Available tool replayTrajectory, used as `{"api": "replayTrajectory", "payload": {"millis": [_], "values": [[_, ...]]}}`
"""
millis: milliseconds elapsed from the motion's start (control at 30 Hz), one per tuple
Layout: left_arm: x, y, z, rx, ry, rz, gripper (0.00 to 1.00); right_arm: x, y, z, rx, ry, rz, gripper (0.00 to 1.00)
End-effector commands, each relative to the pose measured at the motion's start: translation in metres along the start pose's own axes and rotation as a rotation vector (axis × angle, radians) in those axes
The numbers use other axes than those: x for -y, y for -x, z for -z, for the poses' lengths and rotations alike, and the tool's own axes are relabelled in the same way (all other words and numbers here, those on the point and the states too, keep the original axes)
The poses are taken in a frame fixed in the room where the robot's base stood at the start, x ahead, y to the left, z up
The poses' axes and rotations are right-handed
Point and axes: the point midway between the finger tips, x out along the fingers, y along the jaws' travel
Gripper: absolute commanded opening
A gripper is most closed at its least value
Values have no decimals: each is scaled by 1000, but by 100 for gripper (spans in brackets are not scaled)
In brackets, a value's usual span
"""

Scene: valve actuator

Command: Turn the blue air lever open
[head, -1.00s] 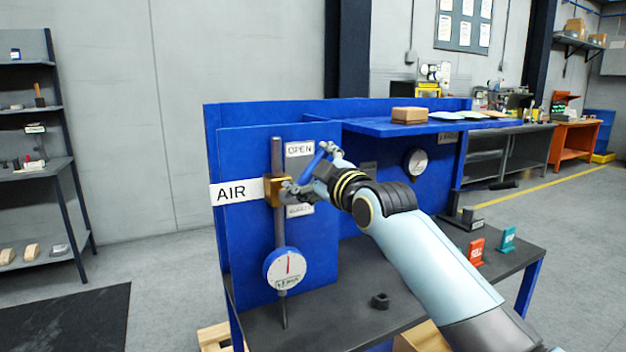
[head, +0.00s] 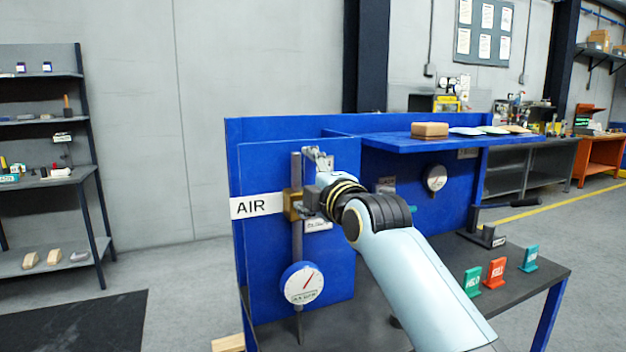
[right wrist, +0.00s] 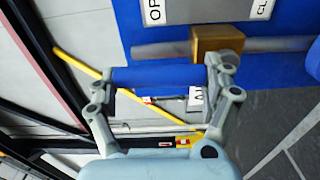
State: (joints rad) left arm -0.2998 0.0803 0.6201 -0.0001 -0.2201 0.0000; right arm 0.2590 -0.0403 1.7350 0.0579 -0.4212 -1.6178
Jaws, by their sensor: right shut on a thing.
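The blue lever (right wrist: 158,79) shows in the right wrist view between the two fingers of my right gripper (right wrist: 164,77), which is shut on it lengthwise. It lies about parallel to the grey pipe (right wrist: 162,49), beside the brass valve body (right wrist: 217,44). In the head view my right gripper (head: 311,178) is at the panel, just right of the brass body (head: 291,206) and the AIR label (head: 256,206). There the gripper and wrist hide the lever and the OPEN label. My left gripper is out of view.
A round gauge (head: 302,285) sits below the valve, its red needle slanting up to the right. A blue shelf (head: 440,143) with a brown box (head: 430,130) juts out at the right. Coloured tags, including a red one (head: 494,273), stand on the bench.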

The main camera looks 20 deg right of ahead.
Motion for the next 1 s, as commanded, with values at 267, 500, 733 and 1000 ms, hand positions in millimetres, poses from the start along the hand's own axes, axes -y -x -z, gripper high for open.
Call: {"api": "replayTrajectory", "payload": {"millis": [267,500,733,1000], "values": [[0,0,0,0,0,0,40,6,1,2,-1,18,11,25],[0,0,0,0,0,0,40,6,1,2,-1,16,12,25],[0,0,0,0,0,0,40,4,0,2,-1,17,8,100],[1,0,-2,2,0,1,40,3,6,1,0,17,4,100]]}}
